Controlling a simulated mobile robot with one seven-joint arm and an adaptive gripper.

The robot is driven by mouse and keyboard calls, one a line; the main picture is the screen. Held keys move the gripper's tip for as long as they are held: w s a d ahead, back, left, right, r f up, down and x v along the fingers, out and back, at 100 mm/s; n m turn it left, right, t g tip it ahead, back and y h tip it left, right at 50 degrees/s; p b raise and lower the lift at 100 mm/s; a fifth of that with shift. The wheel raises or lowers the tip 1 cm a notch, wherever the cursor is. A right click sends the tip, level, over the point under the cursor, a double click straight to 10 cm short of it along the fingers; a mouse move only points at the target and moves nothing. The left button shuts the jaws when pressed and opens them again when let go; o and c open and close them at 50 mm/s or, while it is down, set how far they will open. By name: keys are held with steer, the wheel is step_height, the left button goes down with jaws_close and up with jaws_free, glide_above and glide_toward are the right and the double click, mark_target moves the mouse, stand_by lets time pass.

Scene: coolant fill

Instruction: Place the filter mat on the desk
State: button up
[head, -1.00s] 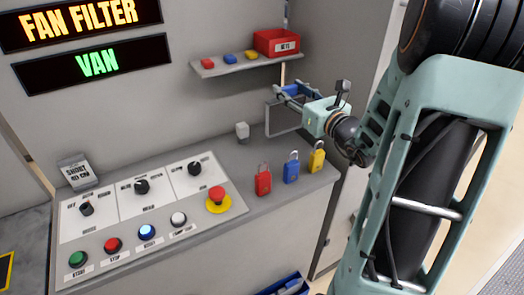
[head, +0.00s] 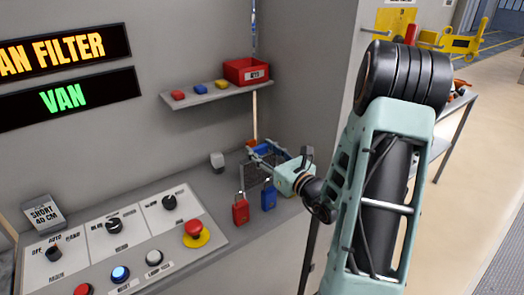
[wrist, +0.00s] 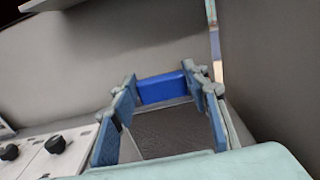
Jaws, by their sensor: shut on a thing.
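The filter mat (wrist: 170,130) is a dark grey panel in a light frame, with what looks like a blue grip bar (wrist: 160,88) on it. My gripper (head: 262,154) is shut on it by the blue bar; its blue-padded fingers stand either side in the wrist view (wrist: 160,95). In the head view the mat's frame (head: 254,173) hangs below the fingers, partly hidden by the padlocks and gripper. It is over the right, back part of the grey desk (head: 208,186); I cannot tell whether it touches the desk.
A red padlock (head: 240,211) and a blue padlock (head: 269,197) stand at the desk's front right. A small white block (head: 217,160) is near the wall. A shelf (head: 212,96) with a red bin (head: 247,71) hangs above. Switches and an emergency stop (head: 195,232) fill the left.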

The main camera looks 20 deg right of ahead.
steer(key=shift+f, duration=0.1)
steer(key=shift+f, duration=0.15)
steer(key=o, duration=1.4)
steer(key=shift+r, duration=0.25)
steer(key=s, duration=0.4)
steer(key=s+d+b, duration=0.1)
steer(key=s, duration=0.3)
steer(key=s+d, duration=0.1)
steer(key=s, duration=0.2)
steer(key=shift+s+d, duration=0.15)
steer(key=shift+s, duration=0.25)
